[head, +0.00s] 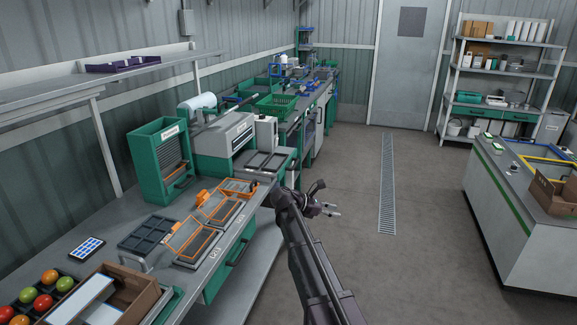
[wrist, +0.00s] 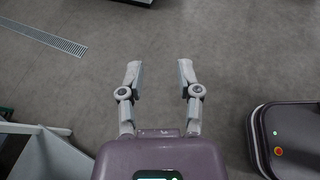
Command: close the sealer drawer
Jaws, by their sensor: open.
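The sealer (head: 222,138) is a white and green machine with a pale film roll on top, standing on the bench at the left in the head view. Its drawer (head: 281,162) appears pulled out toward the aisle, with dark tray cells showing on top. My gripper (head: 332,209) is open and empty over the aisle, to the right of the drawer and apart from it. In the wrist view my gripper (wrist: 160,75) has its two fingers spread, with only grey floor between them. The drawer cannot be made out in the wrist view.
Orange-framed trays (head: 192,240) and a green dispenser (head: 160,160) share the bench with the sealer. A white counter (head: 505,215) stands across the aisle. The floor around the drain grate (head: 387,185) is clear. A pale bench part (wrist: 45,155) is at lower left in the wrist view.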

